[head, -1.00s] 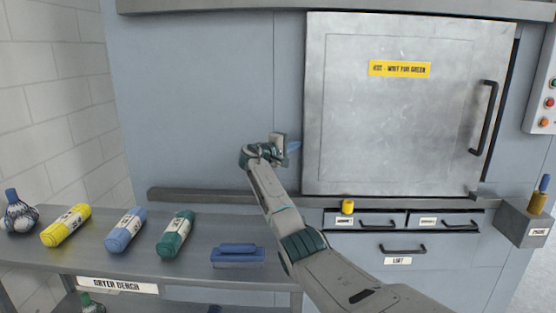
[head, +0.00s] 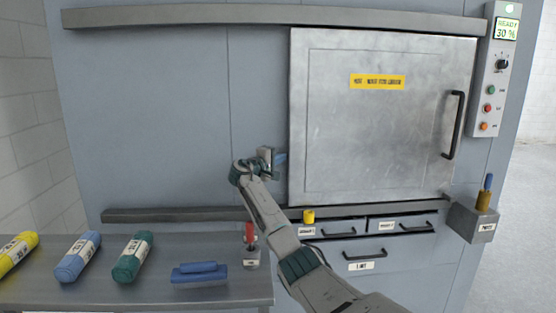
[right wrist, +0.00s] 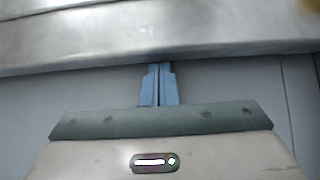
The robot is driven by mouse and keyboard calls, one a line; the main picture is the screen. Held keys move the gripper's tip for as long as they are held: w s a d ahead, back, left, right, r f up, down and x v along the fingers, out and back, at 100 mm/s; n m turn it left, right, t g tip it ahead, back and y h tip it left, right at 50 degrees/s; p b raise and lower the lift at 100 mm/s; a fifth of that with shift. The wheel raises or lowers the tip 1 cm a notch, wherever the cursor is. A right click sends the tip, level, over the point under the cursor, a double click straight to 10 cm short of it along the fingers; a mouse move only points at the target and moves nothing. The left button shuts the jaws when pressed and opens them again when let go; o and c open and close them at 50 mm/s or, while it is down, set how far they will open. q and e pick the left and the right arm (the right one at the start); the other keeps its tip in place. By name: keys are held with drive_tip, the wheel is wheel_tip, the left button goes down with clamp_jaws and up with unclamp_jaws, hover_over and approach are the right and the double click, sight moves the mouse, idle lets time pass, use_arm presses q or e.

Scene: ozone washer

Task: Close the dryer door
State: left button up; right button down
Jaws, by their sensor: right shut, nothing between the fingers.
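The dryer door (head: 380,140) is a large brushed-metal panel with a yellow label and a black handle (head: 454,125) on its right side. It sits between an upper rail (head: 180,15) and a lower rail (head: 170,214), and no opening shows around it in the head view. My right gripper (head: 281,158) is shut and empty, just left of the door's left edge. In the right wrist view its blue fingers (right wrist: 158,85) are together, with their tips close to the metal edge (right wrist: 120,64); I cannot tell if they touch. My left gripper is not in view.
A bench (head: 110,295) at lower left holds yellow, blue and green rolls, a blue block-like tool (head: 200,273) and a red-handled item (head: 250,237). Drawers (head: 335,230) lie below the door. A control panel (head: 500,75) reads READY 30 %. A holder box (head: 473,220) is at right.

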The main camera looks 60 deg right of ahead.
drive_tip(key=shift+s, duration=0.1)
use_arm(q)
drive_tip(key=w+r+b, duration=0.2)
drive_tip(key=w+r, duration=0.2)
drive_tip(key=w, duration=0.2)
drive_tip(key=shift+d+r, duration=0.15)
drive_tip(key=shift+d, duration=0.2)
use_arm(e)
drive_tip(key=w+a, duration=0.1)
drive_tip(key=a, duration=0.9)
drive_tip(key=shift+a, duration=0.4)
